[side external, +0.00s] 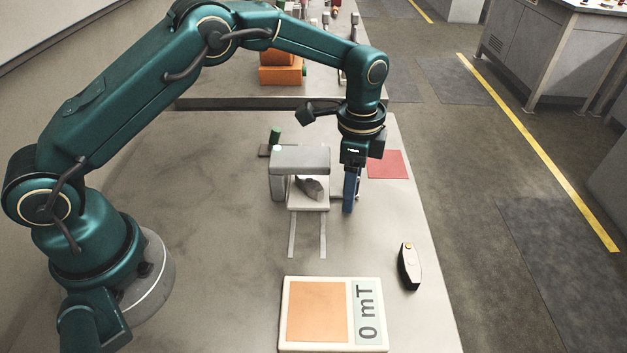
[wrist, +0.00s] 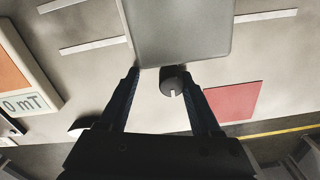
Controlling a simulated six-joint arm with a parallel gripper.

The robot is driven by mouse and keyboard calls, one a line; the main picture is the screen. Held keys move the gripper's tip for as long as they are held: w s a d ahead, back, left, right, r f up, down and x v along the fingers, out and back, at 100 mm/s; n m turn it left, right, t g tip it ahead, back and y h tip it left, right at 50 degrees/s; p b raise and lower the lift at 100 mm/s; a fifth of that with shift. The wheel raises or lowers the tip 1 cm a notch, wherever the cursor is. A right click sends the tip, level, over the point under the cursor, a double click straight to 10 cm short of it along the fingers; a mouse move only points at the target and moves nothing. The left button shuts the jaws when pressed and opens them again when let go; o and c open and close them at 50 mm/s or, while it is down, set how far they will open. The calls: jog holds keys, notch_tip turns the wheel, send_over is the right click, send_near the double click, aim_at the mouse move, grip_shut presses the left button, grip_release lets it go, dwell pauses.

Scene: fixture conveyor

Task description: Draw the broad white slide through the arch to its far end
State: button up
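The grey arch (side external: 300,157) stands mid-table; a flat grey panel (wrist: 180,30), apparently its top, fills the upper middle of the wrist view. The broad white slide (side external: 308,206) is under the arch with its near end showing, carrying a dark grey lump (side external: 311,187). The arch hides its far part. My gripper (side external: 349,208) points down just right of the arch. In the wrist view its fingers (wrist: 162,75) are spread. A dark round knob (wrist: 172,80) shows between them, nearer the right finger; I cannot tell what it belongs to or whether it is touched.
Two pale rails (side external: 292,237) run from the arch toward the camera. A scale (side external: 335,281) with an orange pad lies in front, and a black-and-white handheld device (side external: 410,266) at right. A red mat (side external: 388,164) and a green cylinder (side external: 275,134) are behind. The table's left is clear.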

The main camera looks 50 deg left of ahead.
aim_at(352, 237)
jog(key=s+d, duration=0.5)
jog(key=s, duration=0.1)
jog(key=shift+d, duration=0.3)
jog(key=s+a+r+n+t, duration=0.15)
jog(key=a+r, duration=0.25)
jog(key=r, duration=0.5)
jog(key=a+r+n+t, duration=0.2)
jog(key=a+r, duration=0.1)
jog(key=r, duration=0.6)
jog(key=s+a+f+n+t, duration=0.1)
jog(key=s+a+n, duration=0.2)
jog(key=s+n, duration=0.2)
jog(key=s+a+f+n+t, duration=0.1)
jog(key=s+a+n, duration=0.2)
jog(key=s+n, duration=0.2)
jog(key=shift+s, duration=1.8)
